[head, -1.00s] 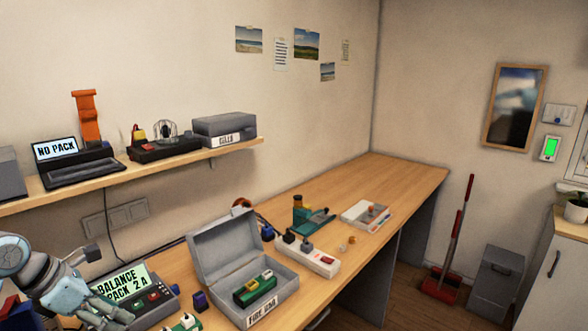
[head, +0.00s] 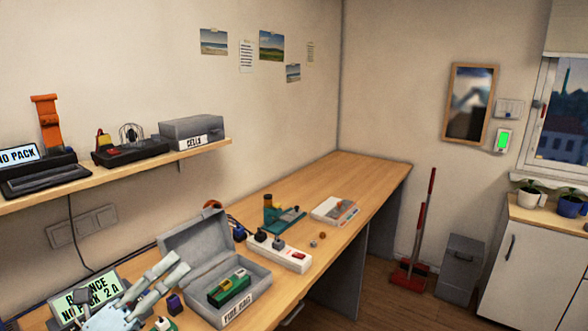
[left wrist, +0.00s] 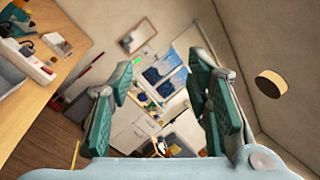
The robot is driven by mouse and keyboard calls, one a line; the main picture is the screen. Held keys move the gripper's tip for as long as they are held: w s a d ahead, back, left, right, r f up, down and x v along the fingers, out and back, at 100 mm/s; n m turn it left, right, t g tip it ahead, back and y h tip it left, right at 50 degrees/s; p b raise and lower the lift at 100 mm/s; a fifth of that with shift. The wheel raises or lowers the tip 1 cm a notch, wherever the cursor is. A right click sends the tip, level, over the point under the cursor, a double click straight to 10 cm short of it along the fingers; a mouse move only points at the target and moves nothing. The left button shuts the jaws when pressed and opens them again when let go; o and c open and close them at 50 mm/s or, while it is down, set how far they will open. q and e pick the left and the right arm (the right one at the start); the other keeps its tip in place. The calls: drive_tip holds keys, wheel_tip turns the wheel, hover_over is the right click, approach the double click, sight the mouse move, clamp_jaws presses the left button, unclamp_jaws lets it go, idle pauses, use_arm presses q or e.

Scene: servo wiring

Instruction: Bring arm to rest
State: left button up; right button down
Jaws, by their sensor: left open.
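My left gripper (head: 158,280) shows at the lower left of the head view, in front of the charger with the "BALANCE NO PACK 2A" screen (head: 88,297) and left of the open grey box. In the left wrist view its two green-padded fingers (left wrist: 165,115) are spread wide with nothing between them. Beyond them that view shows the room, tilted, with the window and white cabinets. My right gripper is in neither view.
An open grey box (head: 245,309) holding a green pack (head: 229,289) stands on the workbench (head: 350,185). A white power strip (head: 290,258) lies behind it. A shelf (head: 105,180) carries a "NO PACK" device and a "CELLS" box (head: 192,133). The bench's far end is clear.

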use_arm(q)
drive_tip(key=s+a+f+n+g+y, duration=0.1)
drive_tip(key=s+a+f+n+y, duration=0.1)
drive_tip(key=a+f+n+y, duration=0.5)
drive_tip(key=s+f+n+y, duration=0.2)
drive_tip(key=f+n+y, duration=0.3)
drive_tip(key=n, duration=0.6)
drive_tip(key=s+a+f+n+g+y, duration=0.1)
drive_tip(key=s+a+f+n+y, duration=0.1)
drive_tip(key=a+f+n+y, duration=0.5)
drive_tip(key=s+d+f+n+g+h, duration=0.25)
drive_tip(key=s+d+f+g, duration=0.4)
drive_tip(key=s, duration=0.35)
drive_tip(key=s+d+f+n+g+h, duration=0.2)
drive_tip(key=s+d+f+n+g, duration=0.25)
drive_tip(key=s+f, duration=0.45)
drive_tip(key=s+a+f+g+b, duration=0.1)
drive_tip(key=s+f+b, duration=0.15)
drive_tip(key=f, duration=1.05)
drive_tip(key=s+a+f+g+b, duration=0.1)
drive_tip(key=f+b, duration=0.3)
drive_tip(key=f, duration=1)
drive_tip(key=s+f+b, duration=0.3)
drive_tip(key=s+f, duration=1)
drive_tip(key=f, duration=0.1)
drive_tip(key=shift+s+a+f+g, duration=0.2)
drive_tip(key=shift+s+f+g, duration=0.15)
drive_tip(key=shift+f+g, duration=0.05)
